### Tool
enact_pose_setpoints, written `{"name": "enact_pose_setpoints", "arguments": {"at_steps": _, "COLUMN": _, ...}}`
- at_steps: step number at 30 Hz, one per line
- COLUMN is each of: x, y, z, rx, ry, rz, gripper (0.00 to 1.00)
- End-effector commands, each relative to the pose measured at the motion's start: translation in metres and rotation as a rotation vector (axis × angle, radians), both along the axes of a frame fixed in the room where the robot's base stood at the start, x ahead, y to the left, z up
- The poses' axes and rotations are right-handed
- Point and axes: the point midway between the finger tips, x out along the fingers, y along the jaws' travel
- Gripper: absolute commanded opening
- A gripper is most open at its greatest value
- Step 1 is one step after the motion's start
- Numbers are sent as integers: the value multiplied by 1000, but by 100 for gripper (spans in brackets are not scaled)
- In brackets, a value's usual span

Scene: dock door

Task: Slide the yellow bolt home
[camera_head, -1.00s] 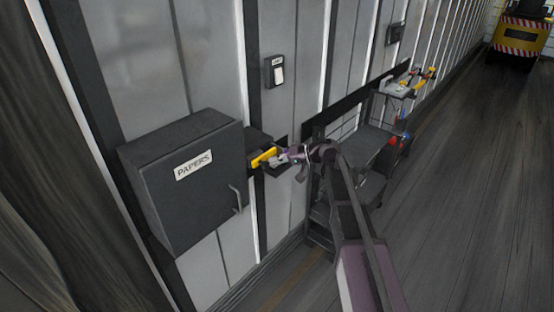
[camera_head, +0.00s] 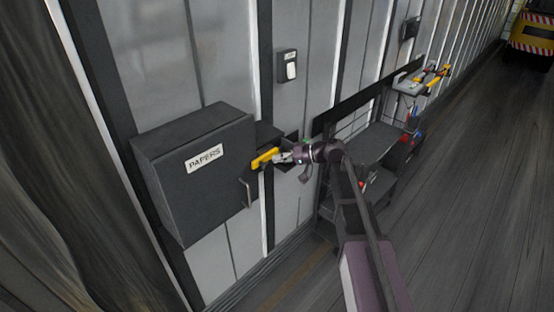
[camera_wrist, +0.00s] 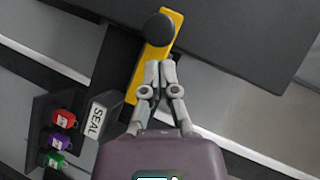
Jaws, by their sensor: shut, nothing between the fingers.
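The yellow bolt (camera_head: 264,158) sits on the wall at the right side of the dark papers box. In the wrist view the yellow bolt (camera_wrist: 139,82) carries a round black knob (camera_wrist: 158,29) near its upper end. My gripper (camera_head: 277,157) is shut and empty, with its tips at the bolt. In the wrist view my gripper (camera_wrist: 160,64) has its closed fingertips over the yellow bar, just below the knob. I cannot tell whether the tips touch the bar or the knob. The bolt's far end and its receiving part are not clear.
The dark papers box (camera_head: 196,178) with its handle stands out from the wall on the left. A block marked SEAL (camera_wrist: 97,117) and several coloured seals (camera_wrist: 60,140) are beside the bolt. A dark shelf stand (camera_head: 372,146) is right of my arm.

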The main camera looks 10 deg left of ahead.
Motion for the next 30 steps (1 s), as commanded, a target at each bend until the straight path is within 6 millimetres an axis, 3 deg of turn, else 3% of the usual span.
{"name": "enact_pose_setpoints", "arguments": {"at_steps": 6, "x": 15, "y": -18, "z": 15, "rx": 1, "ry": 1, "rz": 0, "gripper": 0}}
{"name": "enact_pose_setpoints", "arguments": {"at_steps": 21, "x": 5, "y": -93, "z": 38, "rx": 1, "ry": 0, "rz": 1, "gripper": 0}}
{"name": "enact_pose_setpoints", "arguments": {"at_steps": 30, "x": 3, "y": -110, "z": 43, "rx": 1, "ry": 1, "rz": 2, "gripper": 0}}
